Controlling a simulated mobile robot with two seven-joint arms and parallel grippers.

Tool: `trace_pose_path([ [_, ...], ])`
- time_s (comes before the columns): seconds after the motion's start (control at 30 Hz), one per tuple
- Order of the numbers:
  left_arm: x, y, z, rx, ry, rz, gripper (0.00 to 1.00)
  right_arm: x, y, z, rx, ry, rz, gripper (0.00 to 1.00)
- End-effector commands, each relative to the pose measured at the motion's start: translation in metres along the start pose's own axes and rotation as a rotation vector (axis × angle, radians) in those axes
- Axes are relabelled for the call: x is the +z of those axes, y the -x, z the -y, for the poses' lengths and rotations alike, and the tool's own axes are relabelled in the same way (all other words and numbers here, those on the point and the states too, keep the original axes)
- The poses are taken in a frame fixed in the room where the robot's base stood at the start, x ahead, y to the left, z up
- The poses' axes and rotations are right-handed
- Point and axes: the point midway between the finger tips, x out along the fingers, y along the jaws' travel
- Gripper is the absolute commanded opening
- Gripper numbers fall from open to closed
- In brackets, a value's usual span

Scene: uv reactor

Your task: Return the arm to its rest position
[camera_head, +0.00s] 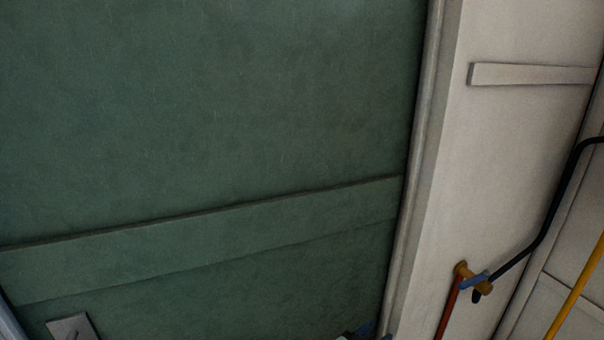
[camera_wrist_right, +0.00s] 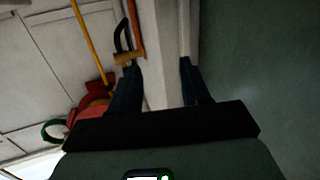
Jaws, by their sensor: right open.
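My right gripper (camera_wrist_right: 158,72) shows in the right wrist view. Its two dark fingers are spread apart with nothing between them. A pale post or frame edge shows behind the gap. In the head view only a small dark and bluish piece, probably of my right gripper (camera_head: 362,333), shows at the bottom edge. The rest of it is cut off there. My left gripper is in neither view.
A large green panel (camera_head: 210,110) fills the left of the head view. Beside it stands a pale wall (camera_head: 510,140) with a valve (camera_head: 469,279), a red pipe (camera_head: 448,312), a black pipe (camera_head: 545,225) and a yellow pipe (camera_head: 577,290). A red object (camera_wrist_right: 90,100) shows in the wrist view.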

Motion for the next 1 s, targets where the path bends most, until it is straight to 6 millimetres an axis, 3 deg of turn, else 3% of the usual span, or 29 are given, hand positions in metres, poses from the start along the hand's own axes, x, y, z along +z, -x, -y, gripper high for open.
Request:
trace_pose_path([
  [0.03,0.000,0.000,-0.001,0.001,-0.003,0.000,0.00,0.037,-0.009,-0.004,-0.075,0.032,0.056,0.47],
  [0.1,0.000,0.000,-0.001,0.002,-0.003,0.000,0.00,0.086,-0.012,-0.007,-0.186,0.061,0.154,0.47],
  [0.23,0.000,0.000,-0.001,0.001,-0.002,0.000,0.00,0.182,0.004,-0.028,-0.365,0.108,0.399,0.47],
  [0.37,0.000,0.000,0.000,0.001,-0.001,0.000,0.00,0.264,0.046,-0.066,-0.487,0.142,0.686,0.47],
  [0.5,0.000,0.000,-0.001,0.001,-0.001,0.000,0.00,0.329,0.113,-0.119,-0.566,0.165,1.020,0.47],
  [0.63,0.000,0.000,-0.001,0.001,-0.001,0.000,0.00,0.361,0.182,-0.170,-0.602,0.179,1.315,0.47],
  [0.8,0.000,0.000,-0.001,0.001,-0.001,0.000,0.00,0.370,0.249,-0.218,-0.614,0.191,1.587,0.47],
  [0.9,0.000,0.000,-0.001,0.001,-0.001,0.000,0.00,0.369,0.269,-0.232,-0.615,0.195,1.666,0.47],
  [1.0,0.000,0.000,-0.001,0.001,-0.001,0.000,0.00,0.368,0.276,-0.236,-0.615,0.197,1.692,0.47],
])
